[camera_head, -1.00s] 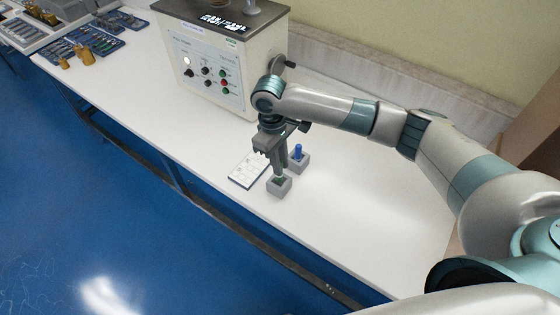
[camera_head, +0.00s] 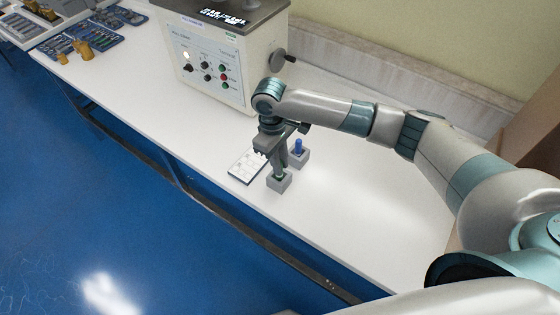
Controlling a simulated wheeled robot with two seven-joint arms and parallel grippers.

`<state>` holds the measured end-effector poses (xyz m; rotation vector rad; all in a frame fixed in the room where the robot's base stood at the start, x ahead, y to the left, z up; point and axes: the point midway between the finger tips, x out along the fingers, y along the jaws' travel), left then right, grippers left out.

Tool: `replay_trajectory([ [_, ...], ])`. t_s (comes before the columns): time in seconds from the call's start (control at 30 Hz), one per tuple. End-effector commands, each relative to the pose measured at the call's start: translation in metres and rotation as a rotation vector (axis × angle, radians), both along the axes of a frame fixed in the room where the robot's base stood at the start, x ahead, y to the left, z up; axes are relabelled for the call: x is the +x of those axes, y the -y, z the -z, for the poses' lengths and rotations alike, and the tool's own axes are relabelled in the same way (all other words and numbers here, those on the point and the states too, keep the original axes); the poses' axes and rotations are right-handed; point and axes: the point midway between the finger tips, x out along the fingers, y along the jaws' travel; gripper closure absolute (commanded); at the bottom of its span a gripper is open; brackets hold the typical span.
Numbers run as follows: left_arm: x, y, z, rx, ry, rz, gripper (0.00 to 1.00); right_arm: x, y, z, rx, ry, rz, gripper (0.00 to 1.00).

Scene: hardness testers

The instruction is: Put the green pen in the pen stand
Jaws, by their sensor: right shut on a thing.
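My right gripper (camera_head: 278,172) points down and is shut on the green pen (camera_head: 280,176), of which only a small bit of green shows between the fingers. The pen is upright at the opening of a small grey pen stand (camera_head: 280,184) on the white table. The fingers hide most of the pen, and I cannot tell how deep its lower end is in the stand. My left gripper is not in view.
A second grey stand (camera_head: 300,161) holding a blue pen (camera_head: 298,146) is close behind the gripper. A white printed card (camera_head: 246,167) lies to the left. A hardness tester (camera_head: 215,60) stands behind. The table (camera_head: 345,215) is clear to the right.

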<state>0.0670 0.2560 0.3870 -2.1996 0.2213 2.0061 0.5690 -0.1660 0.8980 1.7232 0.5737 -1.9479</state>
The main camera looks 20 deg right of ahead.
Motion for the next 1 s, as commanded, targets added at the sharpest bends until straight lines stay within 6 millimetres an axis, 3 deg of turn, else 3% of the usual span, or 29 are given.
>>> replay_trajectory([
  [0.57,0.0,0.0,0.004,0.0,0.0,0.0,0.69,0.0,0.0,0.015,0.001,0.001,-0.001,1.0],
  [0.6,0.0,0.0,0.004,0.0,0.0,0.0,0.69,0.0,0.0,0.014,0.001,0.001,-0.001,0.77],
  [0.67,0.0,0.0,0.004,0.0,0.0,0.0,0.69,0.0,0.0,0.014,0.001,0.001,-0.001,0.63],
  [1.0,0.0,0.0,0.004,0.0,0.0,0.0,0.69,0.0,0.0,0.013,0.001,0.001,0.0,0.62],
])
